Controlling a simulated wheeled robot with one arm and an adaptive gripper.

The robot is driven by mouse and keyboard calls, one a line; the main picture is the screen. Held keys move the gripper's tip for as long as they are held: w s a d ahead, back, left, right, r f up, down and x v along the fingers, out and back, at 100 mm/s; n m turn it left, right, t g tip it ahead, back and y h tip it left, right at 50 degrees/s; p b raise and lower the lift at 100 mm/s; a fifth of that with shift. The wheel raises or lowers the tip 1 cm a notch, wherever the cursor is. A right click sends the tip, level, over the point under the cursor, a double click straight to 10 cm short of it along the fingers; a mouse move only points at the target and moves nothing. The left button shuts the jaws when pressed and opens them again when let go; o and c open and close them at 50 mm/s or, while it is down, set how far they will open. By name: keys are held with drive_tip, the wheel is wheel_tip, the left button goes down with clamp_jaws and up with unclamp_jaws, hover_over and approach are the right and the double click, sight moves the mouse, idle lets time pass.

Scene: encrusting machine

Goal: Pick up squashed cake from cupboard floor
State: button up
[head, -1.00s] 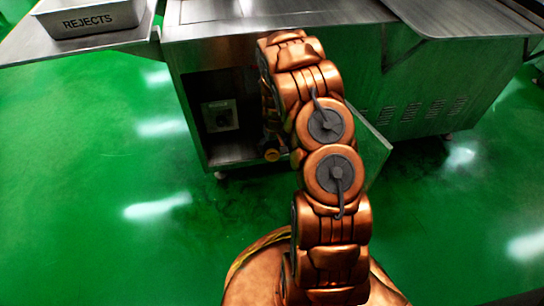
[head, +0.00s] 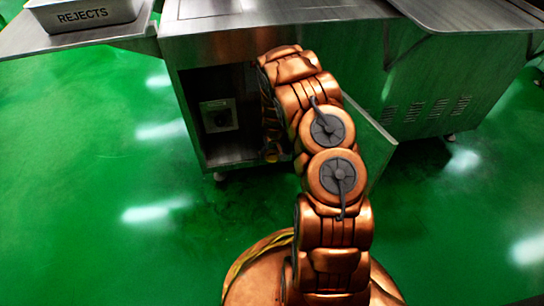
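The open cupboard (head: 222,158) of the steel machine shows in the head view, left of and behind my arm. My arm reaches up, bends over and goes down into the right side of the opening. Its far end is in shadow and partly covered by my own upper arm links. My fingertips cannot be made out. A small dark orange spot shows low in the opening by the arm's far end; I cannot tell if it is the squashed cake or part of my arm.
A grey box with a dark knob (head: 219,115) is inside the cupboard at the left. The open cupboard door (head: 373,150) stands right of my arm. A REJECTS tray (head: 84,14) sits on a side shelf at upper left. The green floor (head: 90,200) is clear at left.

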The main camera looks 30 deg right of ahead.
drive_tip(key=c, duration=0.9)
drive_tip(key=shift+r, duration=0.15)
